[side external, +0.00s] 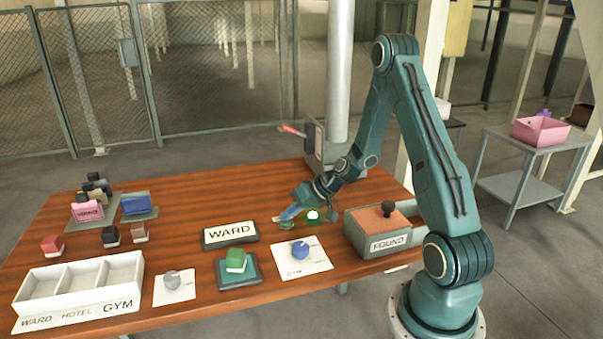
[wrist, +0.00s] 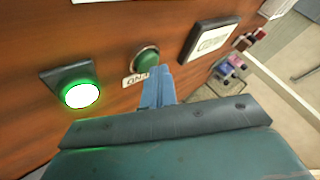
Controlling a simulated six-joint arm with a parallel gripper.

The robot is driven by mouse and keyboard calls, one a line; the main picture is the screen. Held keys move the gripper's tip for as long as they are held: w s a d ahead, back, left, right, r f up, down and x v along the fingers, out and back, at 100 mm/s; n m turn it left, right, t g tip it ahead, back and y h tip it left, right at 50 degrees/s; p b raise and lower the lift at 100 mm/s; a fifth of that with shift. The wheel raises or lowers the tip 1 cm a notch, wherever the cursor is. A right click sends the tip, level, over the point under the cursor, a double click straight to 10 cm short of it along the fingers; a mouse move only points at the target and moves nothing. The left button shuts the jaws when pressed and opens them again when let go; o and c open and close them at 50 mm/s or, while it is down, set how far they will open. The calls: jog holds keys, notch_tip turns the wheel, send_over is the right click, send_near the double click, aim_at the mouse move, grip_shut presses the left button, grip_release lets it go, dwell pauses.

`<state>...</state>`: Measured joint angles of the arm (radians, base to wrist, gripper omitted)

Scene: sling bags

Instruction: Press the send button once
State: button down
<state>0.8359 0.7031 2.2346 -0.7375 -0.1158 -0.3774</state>
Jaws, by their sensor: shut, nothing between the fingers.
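My gripper (side external: 284,218) is shut and empty, low over the table's far right part. In the wrist view its blue fingers (wrist: 156,72) reach the near edge of a dark green round button (wrist: 146,60). A white label (wrist: 133,79) beside this button ends in letters like "END", partly hidden by the fingers. The button also shows just below the fingertips in the side view (side external: 287,226). I cannot tell whether they touch. A brightly lit round green lamp or button (wrist: 81,94) stands on a dark base to its left; it glows in the side view too (side external: 313,216).
The wooden table (side external: 185,225) also holds a WARD sign (side external: 230,233), a FOUND box (side external: 385,240), a blue knob (side external: 300,249), a green knob (side external: 236,260), a grey knob (side external: 172,281) and a white divided tray (side external: 75,300). Small bags stand at the left.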

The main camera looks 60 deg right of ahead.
aim_at(290, 222)
dwell(0.6)
jog(key=shift+r, duration=0.85)
jog(key=shift+r, duration=0.15)
jog(key=shift+r, duration=2.35)
